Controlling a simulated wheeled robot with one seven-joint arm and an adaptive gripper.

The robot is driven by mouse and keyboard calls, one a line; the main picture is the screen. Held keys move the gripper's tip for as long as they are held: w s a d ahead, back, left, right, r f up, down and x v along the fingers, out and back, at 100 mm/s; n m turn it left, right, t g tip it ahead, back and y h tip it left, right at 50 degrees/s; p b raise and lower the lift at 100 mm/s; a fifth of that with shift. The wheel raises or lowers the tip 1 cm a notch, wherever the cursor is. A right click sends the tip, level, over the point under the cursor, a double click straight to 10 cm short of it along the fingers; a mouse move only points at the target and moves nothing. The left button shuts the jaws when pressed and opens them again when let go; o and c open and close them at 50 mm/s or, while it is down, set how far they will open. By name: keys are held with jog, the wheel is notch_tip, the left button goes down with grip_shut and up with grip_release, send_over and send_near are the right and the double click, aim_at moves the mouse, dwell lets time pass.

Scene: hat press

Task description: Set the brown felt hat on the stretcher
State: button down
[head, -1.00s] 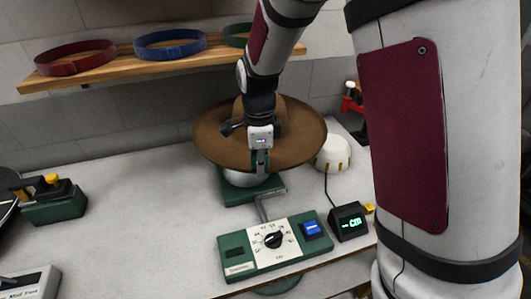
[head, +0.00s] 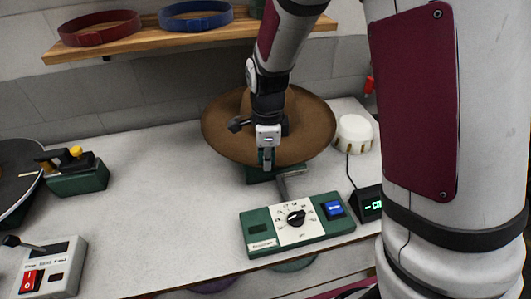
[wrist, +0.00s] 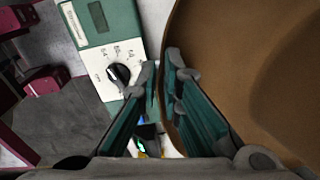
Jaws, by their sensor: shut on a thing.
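The brown felt hat (head: 222,130) is at the back right of the bench in the head view, its wide brim roughly level. My gripper (head: 267,165) is shut on the near edge of the brim. In the wrist view the green-padded fingers (wrist: 163,75) have the brim edge between them, and the brown felt (wrist: 235,60) fills the right side. The stretcher's green base (head: 262,175) shows just under the brim. Its upper part is hidden by the hat, so I cannot tell whether the hat rests on it.
A green control box with a dial (head: 296,222) stands in front of the stretcher. A white round device (head: 354,132) and a small display (head: 369,205) are to the right. A shelf (head: 130,45) holds hat bands. The bench middle (head: 165,180) is clear.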

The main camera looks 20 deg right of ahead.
jog(key=shift+f+b, duration=1.1)
jog(key=shift+f, duration=0.85)
jog(key=shift+f+b, duration=0.75)
jog(key=shift+f, duration=2.5)
jog(key=c, duration=1.7)
grip_release()
